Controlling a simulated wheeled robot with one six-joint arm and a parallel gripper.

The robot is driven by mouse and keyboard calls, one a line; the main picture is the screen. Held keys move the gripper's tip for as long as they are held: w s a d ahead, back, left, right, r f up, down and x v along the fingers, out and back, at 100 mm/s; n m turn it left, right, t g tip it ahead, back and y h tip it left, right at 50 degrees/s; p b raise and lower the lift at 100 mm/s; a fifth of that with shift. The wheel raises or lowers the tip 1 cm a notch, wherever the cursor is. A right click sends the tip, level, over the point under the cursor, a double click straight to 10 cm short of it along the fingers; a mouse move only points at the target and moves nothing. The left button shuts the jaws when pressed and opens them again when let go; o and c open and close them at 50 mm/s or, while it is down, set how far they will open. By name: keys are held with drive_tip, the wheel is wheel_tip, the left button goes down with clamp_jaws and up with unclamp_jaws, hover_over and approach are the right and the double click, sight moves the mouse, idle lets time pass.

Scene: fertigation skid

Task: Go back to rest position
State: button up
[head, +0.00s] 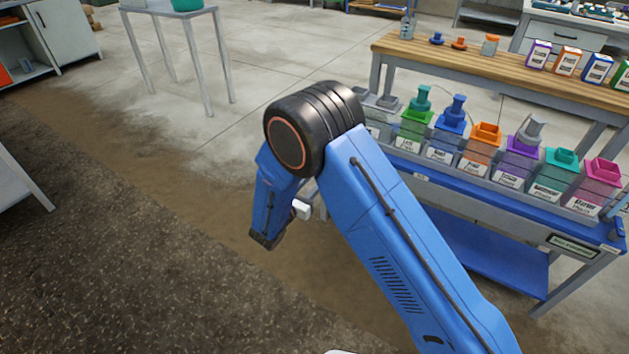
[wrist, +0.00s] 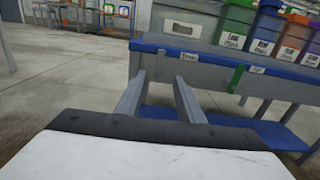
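My gripper (wrist: 157,80) shows in the wrist view with its two grey fingers apart and nothing between them. It is open and empty. Its fingers point toward the blue-edged skid bench (wrist: 218,50), with a gap I cannot measure. In the head view my blue arm is bent at a black elbow, with the forearm hanging down to the left of the skid (head: 500,228). The fingers are hidden behind the forearm in that view; only a small white part of my wrist shows.
Several labelled coloured bins, including an orange one (head: 482,147) and a magenta one (head: 596,185), stand in a row on the skid. Behind is a wooden-topped bench (head: 480,62) with bottles and boxes. A grey table (head: 168,12) stands at back left. Floor left of my arm is clear.

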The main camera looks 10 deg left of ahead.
drive_tip(key=s+d+r+m+g+h, duration=0.1)
drive_tip(key=d+r+m+g+h, duration=0.2)
drive_tip(key=d+r, duration=0.5)
drive_tip(key=s+d+r+m+g, duration=0.1)
drive_tip(key=d+r+m+g, duration=0.3)
drive_tip(key=d, duration=0.7)
drive_tip(key=s+d+r+m+g+h, duration=0.15)
drive_tip(key=d+r+m, duration=0.35)
drive_tip(key=d, duration=0.5)
drive_tip(key=s+d+r+m+g+y, duration=0.25)
drive_tip(key=s+d+m, duration=0.25)
drive_tip(key=s+d, duration=0.4)
drive_tip(key=s+d+r+m+g+y, duration=0.1)
drive_tip(key=s+d+r+m+g, duration=0.3)
drive_tip(key=s+d+m, duration=0.35)
drive_tip(key=s+r+m+t+y, duration=0.2)
drive_tip(key=s+m+y, duration=0.5)
drive_tip(key=s, duration=1)
drive_tip(key=shift+s+d+r+m+t, duration=0.25)
drive_tip(key=shift+d+r+m+t, duration=0.15)
drive_tip(key=shift+r, duration=0.15)
